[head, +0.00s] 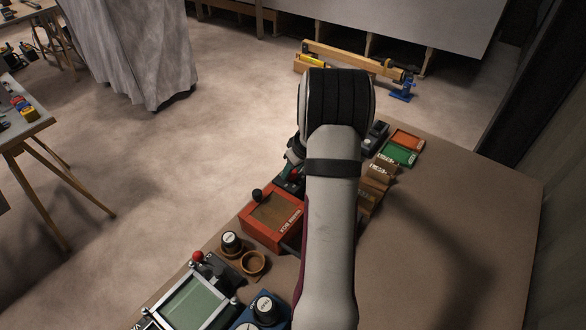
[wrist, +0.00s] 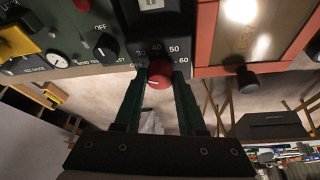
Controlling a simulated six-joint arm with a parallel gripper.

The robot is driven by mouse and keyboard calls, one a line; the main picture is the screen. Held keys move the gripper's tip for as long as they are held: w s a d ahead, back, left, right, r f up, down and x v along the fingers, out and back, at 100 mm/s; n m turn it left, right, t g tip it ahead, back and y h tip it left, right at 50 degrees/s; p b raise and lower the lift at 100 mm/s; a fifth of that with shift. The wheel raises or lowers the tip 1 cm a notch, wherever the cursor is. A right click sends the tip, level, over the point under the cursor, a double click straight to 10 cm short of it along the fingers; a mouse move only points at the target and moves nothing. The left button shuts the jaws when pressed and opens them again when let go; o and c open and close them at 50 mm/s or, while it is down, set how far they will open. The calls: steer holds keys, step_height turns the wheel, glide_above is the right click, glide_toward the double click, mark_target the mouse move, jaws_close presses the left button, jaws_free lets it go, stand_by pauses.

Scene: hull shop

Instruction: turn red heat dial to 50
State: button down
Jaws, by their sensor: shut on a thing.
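The red heat dial (wrist: 159,75) sits on the lower edge of a black panel (wrist: 155,25) in the wrist view, with the numbers 40, 50 and 60 readable around it. A small white mark shows on the dial's face; which number it lines up with I cannot tell. My gripper (wrist: 158,80) has its two dark green fingers on either side of the dial, shut on it. In the head view my arm hides the dial and most of the gripper.
In the wrist view, a green panel with a black OFF knob (wrist: 106,47) is at the left, and a red-framed box with a dark knob (wrist: 247,80) is at the right. In the head view, several devices line the bench (head: 450,230); its right side is bare.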

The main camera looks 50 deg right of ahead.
steer(key=m+h, duration=0.1)
steer(key=m, duration=0.1)
steer(key=m+g+h, duration=0.1)
steer(key=m, duration=0.2)
steer(key=shift+w+a+m, duration=0.1)
steer(key=shift+a+m, duration=0.05)
steer(key=shift+m, duration=0.15)
steer(key=m+g, duration=0.1)
steer(key=m, duration=0.1)
steer(key=m+h, duration=0.1)
steer(key=m, duration=0.2)
steer(key=shift+w+g, duration=0.15)
steer(key=shift+g, duration=0.25)
steer(key=m+g, duration=0.1)
steer(key=m, duration=0.2)
steer(key=m+g, duration=0.1)
steer(key=m, duration=0.2)
steer(key=shift+w+a, duration=0.1)
steer(key=shift+w, duration=0.05)
steer(key=shift+w+m+g, duration=0.1)
steer(key=shift+m+g, duration=0.7)
steer(key=shift+m, duration=1.3)
steer(key=c, duration=0.5)
jaws_free()
